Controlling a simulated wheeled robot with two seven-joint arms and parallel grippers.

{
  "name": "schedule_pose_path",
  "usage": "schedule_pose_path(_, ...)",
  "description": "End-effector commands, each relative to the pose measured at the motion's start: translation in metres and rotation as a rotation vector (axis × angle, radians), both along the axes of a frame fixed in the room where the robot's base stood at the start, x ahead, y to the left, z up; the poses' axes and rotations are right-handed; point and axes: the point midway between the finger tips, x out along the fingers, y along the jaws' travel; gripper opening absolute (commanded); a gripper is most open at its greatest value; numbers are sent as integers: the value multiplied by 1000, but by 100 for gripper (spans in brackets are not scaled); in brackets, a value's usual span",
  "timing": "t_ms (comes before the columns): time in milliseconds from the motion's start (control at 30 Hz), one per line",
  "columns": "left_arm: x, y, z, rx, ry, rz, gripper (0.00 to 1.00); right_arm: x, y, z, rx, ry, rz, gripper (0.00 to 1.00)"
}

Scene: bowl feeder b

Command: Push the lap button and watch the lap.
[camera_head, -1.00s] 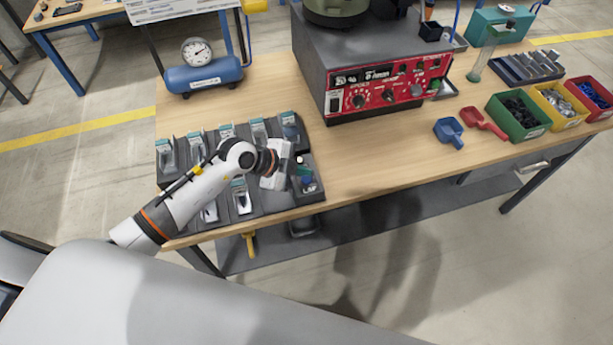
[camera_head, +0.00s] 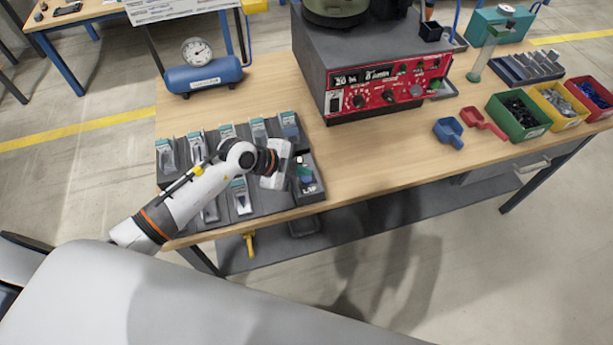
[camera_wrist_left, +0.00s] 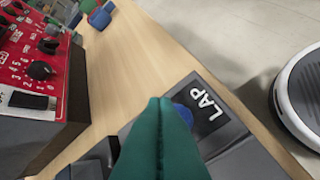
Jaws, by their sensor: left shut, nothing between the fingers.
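The lap button is a blue round button (camera_wrist_left: 183,113) beside a black plate with a white LAP label (camera_wrist_left: 208,105), on a dark grey box. In the head view the LAP label (camera_head: 309,189) is at the right end of the grey bin rack. My left gripper (camera_wrist_left: 163,103) is shut and empty, with green fingertips at the button, covering part of it. In the head view the left gripper (camera_head: 302,171) is over the same box. I cannot tell whether the fingertips touch or press the button. My right gripper is out of view.
The feeder's red control panel (camera_head: 385,86), with knobs and a small display, stands behind on the bench. Several grey bins (camera_head: 230,145) with packets lie left of the gripper. A blue scoop (camera_head: 448,132) and red scoop (camera_head: 483,122) lie right. The bench's front middle (camera_head: 370,165) is clear.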

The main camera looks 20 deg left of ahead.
Motion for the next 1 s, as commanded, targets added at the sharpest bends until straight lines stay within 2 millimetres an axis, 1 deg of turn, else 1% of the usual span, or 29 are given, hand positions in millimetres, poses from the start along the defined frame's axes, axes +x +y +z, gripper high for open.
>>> schedule_pose_path(300,0,0,-8,-1,0,0,0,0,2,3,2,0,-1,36)
schedule_pose_path(1000,0,0,-13,0,1,0,0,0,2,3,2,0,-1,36)
